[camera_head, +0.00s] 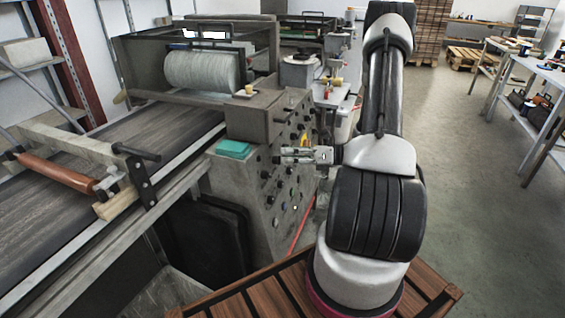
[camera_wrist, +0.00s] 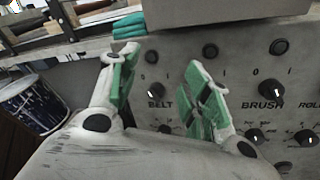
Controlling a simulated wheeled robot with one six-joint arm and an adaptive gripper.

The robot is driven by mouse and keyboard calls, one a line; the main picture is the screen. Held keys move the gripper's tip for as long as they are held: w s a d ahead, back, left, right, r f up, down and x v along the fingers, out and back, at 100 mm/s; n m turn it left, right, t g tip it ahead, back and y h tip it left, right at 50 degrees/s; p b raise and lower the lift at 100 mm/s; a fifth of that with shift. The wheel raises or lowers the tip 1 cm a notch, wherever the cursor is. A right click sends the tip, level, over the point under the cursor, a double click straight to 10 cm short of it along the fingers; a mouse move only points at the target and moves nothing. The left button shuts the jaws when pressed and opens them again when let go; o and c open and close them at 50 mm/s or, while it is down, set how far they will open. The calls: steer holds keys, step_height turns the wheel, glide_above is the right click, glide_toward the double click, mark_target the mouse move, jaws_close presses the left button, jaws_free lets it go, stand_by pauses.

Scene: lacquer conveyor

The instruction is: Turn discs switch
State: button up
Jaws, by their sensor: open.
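The control panel (camera_head: 262,205) of the grey machine stands left of my arm in the head view, with several small dark knobs and buttons. In the wrist view the panel (camera_wrist: 235,70) shows a knob labelled BELT (camera_wrist: 155,91) and a knob labelled BRUSH (camera_wrist: 271,92). A lower row holds smaller knobs, one of them (camera_wrist: 255,136) under BRUSH. I cannot read a discs label; part of the panel is hidden by my fingers. My gripper (camera_head: 283,156) is open and empty in front of the panel. Its green-padded fingers (camera_wrist: 155,72) also show in the wrist view, either side of BELT.
A folded teal cloth (camera_head: 233,148) lies on the machine's ledge. The conveyor belt (camera_head: 150,132) runs to the left, with an orange roller (camera_head: 55,172) across it. A worktable (camera_head: 535,75) stands at the right. The floor (camera_head: 465,190) between is clear.

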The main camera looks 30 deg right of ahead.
mark_target(277, 160)
steer(key=w+d+f+m+t+h, duration=0.1)
steer(key=d+f+m+t+h, duration=0.25)
steer(key=d+f+m, duration=0.35)
steer(key=a+x, duration=0.1)
steer(key=x, duration=0.7)
steer(key=shift+t, duration=0.35)
steer(key=shift+s+a+r+y, duration=0.1)
steer(key=shift+s+y, duration=0.05)
steer(key=shift+y, duration=0.1)
steer(key=c, duration=1)
